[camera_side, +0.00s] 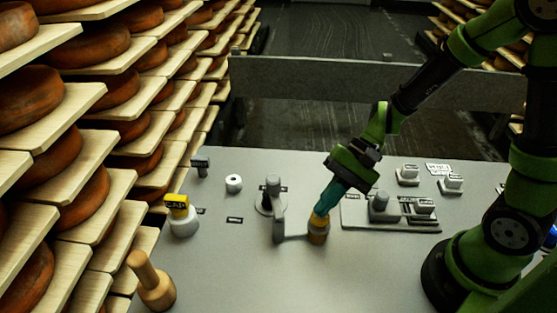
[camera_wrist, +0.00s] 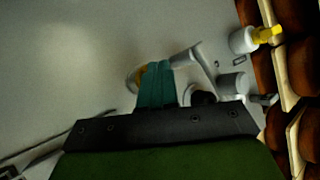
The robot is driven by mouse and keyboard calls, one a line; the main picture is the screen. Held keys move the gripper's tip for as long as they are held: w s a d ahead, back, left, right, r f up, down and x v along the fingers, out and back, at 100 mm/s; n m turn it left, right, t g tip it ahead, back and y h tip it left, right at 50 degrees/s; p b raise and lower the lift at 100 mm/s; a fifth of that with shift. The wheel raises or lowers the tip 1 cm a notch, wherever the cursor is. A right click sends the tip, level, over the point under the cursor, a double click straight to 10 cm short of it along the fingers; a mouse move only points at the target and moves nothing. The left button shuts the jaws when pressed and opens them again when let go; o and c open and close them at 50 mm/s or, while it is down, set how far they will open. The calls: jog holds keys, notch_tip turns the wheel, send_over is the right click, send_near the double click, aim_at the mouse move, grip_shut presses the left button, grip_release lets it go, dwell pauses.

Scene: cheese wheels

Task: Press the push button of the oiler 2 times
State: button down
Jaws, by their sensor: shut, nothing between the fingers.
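My gripper (camera_side: 320,212) is shut and empty, its teal fingers pointing down. It also shows in the wrist view (camera_wrist: 157,97). The fingertips are at the top of a small orange-brown cylinder (camera_side: 318,235) beside a grey bracket (camera_side: 281,226). This may be the oiler; its top is mostly hidden by the fingers, so I cannot tell whether a button is pressed down. In the wrist view an orange edge (camera_wrist: 136,76) shows behind the fingers, with the bracket (camera_wrist: 203,62) to its right.
A grey knobbed post (camera_side: 272,190) stands behind the bracket. A plate with grey knobs (camera_side: 378,206) lies to the right. A yellow-topped white piece (camera_side: 181,223) and a wooden peg (camera_side: 150,283) stand left. Cheese shelves (camera_side: 70,150) line the left. The front table middle is clear.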

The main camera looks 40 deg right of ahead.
jog(key=shift+f, duration=0.85)
dwell(0.7)
dwell(0.4)
jog(key=shift+r, duration=1.3)
jog(key=shift+r, duration=2.5)
jog(key=shift+r, duration=0.1)
notch_tip(320, 180, up, 4)
jog(key=shift+f, duration=0.2)
